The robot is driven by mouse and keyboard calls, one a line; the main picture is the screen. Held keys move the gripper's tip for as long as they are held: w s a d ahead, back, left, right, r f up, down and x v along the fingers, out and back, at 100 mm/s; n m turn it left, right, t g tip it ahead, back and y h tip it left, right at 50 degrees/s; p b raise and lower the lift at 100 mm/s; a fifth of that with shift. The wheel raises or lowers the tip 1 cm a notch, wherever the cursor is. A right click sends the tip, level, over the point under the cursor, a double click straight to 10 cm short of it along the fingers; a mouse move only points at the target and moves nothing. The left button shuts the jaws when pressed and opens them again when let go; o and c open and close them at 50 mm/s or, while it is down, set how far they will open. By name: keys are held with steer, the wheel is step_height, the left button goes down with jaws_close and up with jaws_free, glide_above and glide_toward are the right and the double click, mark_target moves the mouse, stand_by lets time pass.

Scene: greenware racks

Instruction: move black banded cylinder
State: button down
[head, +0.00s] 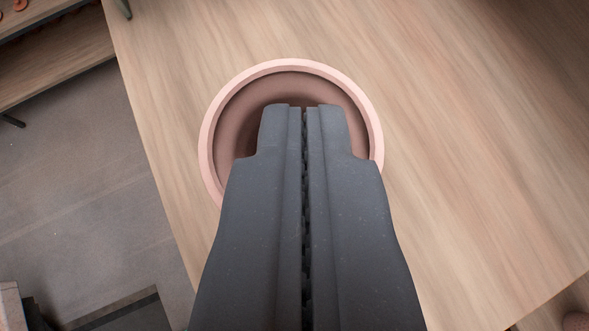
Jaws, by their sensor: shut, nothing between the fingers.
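My gripper (305,108) is shut and empty, with its two dark fingers pressed together. It points down over a round pink dish or bowl (291,67) that stands on a wooden table. The fingertips lie over the inside of the dish and hide its middle and near side. I cannot tell how far above the dish's floor they are, or whether they touch it. No black banded cylinder shows in this view.
The wooden table (470,130) is clear to the right of the dish. Its left edge runs close by, with grey floor (80,190) beyond. A wooden shelf (60,65) with small orange items stands at the upper left.

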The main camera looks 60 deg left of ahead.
steer(key=shift+s+d+f, duration=0.1)
steer(key=shift+s+d, duration=0.15)
steer(key=shift+s, duration=0.05)
steer(key=s+d+f+m+t+h+b, duration=0.1)
steer(key=s+d+m+t+h+b, duration=0.2)
steer(key=d, duration=0.8)
steer(key=s+d+f+m+t+h+b, duration=0.2)
steer(key=s+d+m+b, duration=0.3)
steer(key=d, duration=0.7)
steer(key=s+d+f+m+t+h+b, duration=0.2)
steer(key=d+b, duration=0.4)
steer(key=d, duration=0.5)
steer(key=s+m+t+h, duration=0.1)
steer(key=s+t+h, duration=0.1)
steer(key=shift+s+d+m+t+b, duration=0.3)
steer(key=shift+s+m+t+b, duration=0.05)
steer(key=shift+m+t+b, duration=0.05)
